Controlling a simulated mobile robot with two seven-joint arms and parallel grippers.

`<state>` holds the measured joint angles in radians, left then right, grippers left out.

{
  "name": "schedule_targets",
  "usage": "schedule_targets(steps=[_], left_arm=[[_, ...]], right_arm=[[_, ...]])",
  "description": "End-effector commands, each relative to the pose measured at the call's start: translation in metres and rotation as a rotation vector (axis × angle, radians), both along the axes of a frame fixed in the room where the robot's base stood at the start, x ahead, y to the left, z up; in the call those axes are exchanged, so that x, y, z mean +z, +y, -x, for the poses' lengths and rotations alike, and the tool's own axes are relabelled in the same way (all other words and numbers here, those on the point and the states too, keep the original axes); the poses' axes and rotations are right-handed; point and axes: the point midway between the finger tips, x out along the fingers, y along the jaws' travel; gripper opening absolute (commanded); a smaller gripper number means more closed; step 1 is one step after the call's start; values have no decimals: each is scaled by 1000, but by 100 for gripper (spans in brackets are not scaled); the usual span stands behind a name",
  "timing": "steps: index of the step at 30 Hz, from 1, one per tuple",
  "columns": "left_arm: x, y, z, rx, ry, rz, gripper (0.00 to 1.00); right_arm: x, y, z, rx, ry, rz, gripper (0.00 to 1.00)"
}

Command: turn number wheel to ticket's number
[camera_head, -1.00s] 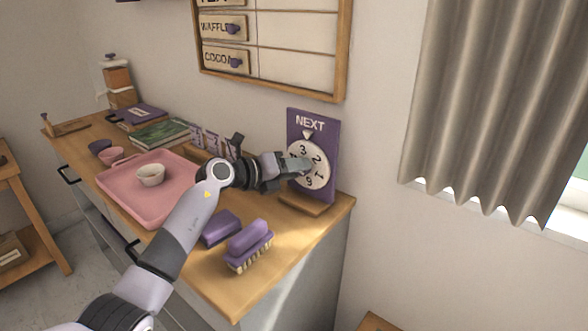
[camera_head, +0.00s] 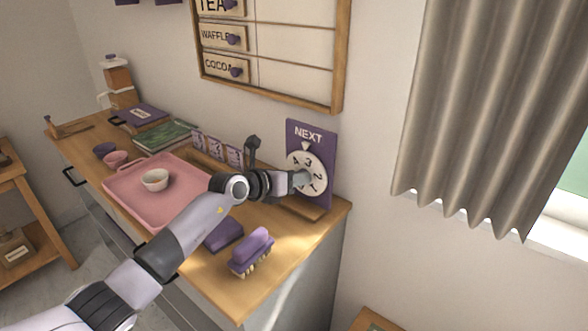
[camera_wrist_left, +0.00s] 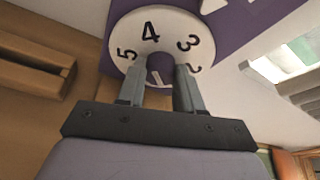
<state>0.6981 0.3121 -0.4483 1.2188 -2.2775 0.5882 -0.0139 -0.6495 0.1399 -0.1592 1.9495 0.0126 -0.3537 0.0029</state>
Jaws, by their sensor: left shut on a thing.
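The number wheel (camera_head: 318,164) is a white disc on a purple NEXT board (camera_head: 326,140), with a pointer above its rim. The pointer is close to the 3 and 4; I cannot tell exactly which it marks. My left gripper (camera_head: 301,178) is at the wheel's middle, shut on its hub, which the fingers mostly hide. In the left wrist view the wheel (camera_wrist_left: 128,28) shows 5, 4, 3 and part of a 2 around the fingers (camera_wrist_left: 160,78). Small purple-and-white tickets (camera_head: 215,147) stand in a wooden rail; their numbers are too small to read. My right gripper is not in view.
A purple block (camera_head: 223,235) and a purple brush (camera_head: 251,250) lie near the counter's front. A menu board (camera_head: 290,90) hangs above.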

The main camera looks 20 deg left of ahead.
Motion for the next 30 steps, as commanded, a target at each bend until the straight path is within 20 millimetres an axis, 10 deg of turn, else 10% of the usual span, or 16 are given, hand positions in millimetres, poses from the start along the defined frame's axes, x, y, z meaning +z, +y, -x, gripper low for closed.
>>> schedule_targets(steps=[23, 24, 26, 30], left_arm=[[0, -1, 0, 2, -48, -114, 5], [0, -1, 0, 2, -48, -114, 42], [0, -1, 0, 2, -48, -114, 61], [0, -1, 0, 0, -47, -114, 61]], right_arm=[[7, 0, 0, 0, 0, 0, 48], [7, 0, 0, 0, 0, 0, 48], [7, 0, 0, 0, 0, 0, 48], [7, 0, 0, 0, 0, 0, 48]])
